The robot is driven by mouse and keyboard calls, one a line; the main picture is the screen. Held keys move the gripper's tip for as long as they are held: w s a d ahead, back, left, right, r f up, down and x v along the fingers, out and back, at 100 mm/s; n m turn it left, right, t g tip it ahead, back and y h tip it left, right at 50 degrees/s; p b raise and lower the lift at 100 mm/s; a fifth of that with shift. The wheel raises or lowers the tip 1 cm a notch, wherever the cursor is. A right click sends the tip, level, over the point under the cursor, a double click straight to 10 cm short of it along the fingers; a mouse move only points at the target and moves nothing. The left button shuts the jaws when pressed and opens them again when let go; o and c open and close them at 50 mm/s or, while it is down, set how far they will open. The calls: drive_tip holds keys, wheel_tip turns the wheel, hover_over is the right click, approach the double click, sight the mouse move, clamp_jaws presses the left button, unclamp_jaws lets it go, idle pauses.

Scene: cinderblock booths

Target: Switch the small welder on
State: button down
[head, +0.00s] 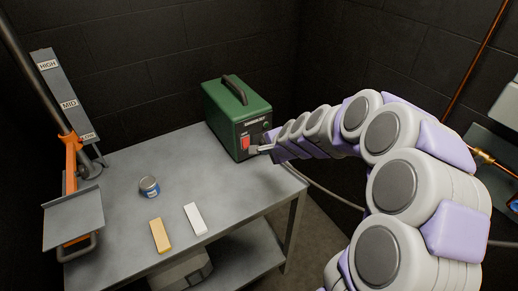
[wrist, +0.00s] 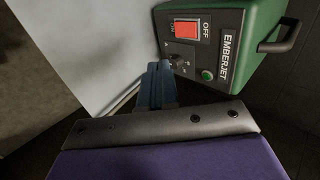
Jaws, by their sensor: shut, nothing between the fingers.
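The small welder (head: 230,108) is a green box with a dark handle and a dark front panel, standing at the back right of the grey table. Its red rocker switch (head: 245,142) is on the front panel; it also shows in the wrist view (wrist: 186,30), beside the word OFF. I cannot tell which way the rocker is pressed. A dark knob (wrist: 179,62) and a round green light or button (wrist: 207,75) are below the switch there. My gripper (head: 261,148) is shut and empty, its fingertips (wrist: 154,68) close to the panel near the knob; contact is unclear.
The grey table (head: 140,215) holds a small blue tin (head: 149,187), a yellow block (head: 159,236) and a white block (head: 195,219). An orange and grey stand (head: 72,160) marked HIGH and MID is at left. Dark block walls close in behind the welder.

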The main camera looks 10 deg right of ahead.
sight(247, 145)
drive_tip(key=r+b+x, duration=0.1)
drive_tip(key=x, duration=0.5)
drive_tip(key=w+a+b+x, duration=0.1)
drive_tip(key=b+x, duration=0.1)
drive_tip(key=x, duration=0.4)
drive_tip(key=shift+w+r, duration=0.2)
drive_tip(key=shift+w, duration=0.4)
drive_tip(key=shift+r, duration=0.1)
drive_tip(key=shift+r+p, duration=0.7)
drive_tip(key=shift+p, duration=0.15)
